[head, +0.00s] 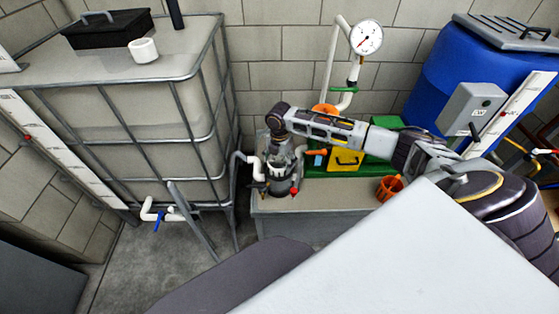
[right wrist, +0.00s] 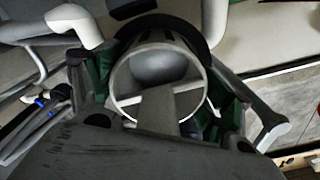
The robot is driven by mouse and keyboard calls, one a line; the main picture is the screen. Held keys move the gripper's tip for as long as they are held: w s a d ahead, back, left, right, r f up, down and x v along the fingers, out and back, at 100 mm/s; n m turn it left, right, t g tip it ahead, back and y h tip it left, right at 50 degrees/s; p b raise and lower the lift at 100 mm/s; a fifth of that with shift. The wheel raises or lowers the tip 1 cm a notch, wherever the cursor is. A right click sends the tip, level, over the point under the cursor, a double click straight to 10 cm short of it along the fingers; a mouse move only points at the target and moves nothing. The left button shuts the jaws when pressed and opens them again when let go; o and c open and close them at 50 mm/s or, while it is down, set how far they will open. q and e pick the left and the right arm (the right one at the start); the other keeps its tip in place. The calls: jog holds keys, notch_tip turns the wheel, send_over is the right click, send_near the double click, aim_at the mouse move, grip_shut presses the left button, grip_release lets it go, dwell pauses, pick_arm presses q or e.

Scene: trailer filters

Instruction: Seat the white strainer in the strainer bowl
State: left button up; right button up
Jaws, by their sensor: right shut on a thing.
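My right gripper (head: 281,168) reaches down over the dark strainer bowl (head: 284,188) on the grey bench. In the right wrist view it is shut on the white strainer (right wrist: 157,106), seen as a pale ring with a flat bar across it. Finger parts with green pads stand on both sides of the ring. The dark rim of the bowl (right wrist: 160,24) shows just beyond the strainer. The fingers hide most of the strainer in the head view, and I cannot tell how deep it sits. My left gripper is not in view.
White pipes (head: 254,166) join the bowl at its left. An orange basket (head: 390,187) and a yellow box (head: 345,160) are on the right. A large caged tank (head: 100,120) stands left, a blue barrel (head: 470,80) right. A gauge (head: 366,37) hangs behind.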

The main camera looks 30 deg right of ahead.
jog(key=o, duration=1)
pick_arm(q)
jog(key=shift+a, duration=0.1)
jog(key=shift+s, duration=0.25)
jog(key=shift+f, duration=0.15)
pick_arm(e)
jog(key=shift+r, duration=0.15)
jog(key=shift+r+b, duration=0.3)
jog(key=shift+r, duration=0.15)
notch_tip(320, 180, up, 2)
jog(key=shift+r, duration=0.15)
notch_tip(320, 180, up, 8)
jog(key=shift+r+p, duration=0.1)
jog(key=shift+p, duration=0.55)
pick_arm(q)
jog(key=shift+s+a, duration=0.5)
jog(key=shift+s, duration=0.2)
pick_arm(e)
jog(key=shift+r, duration=0.75)
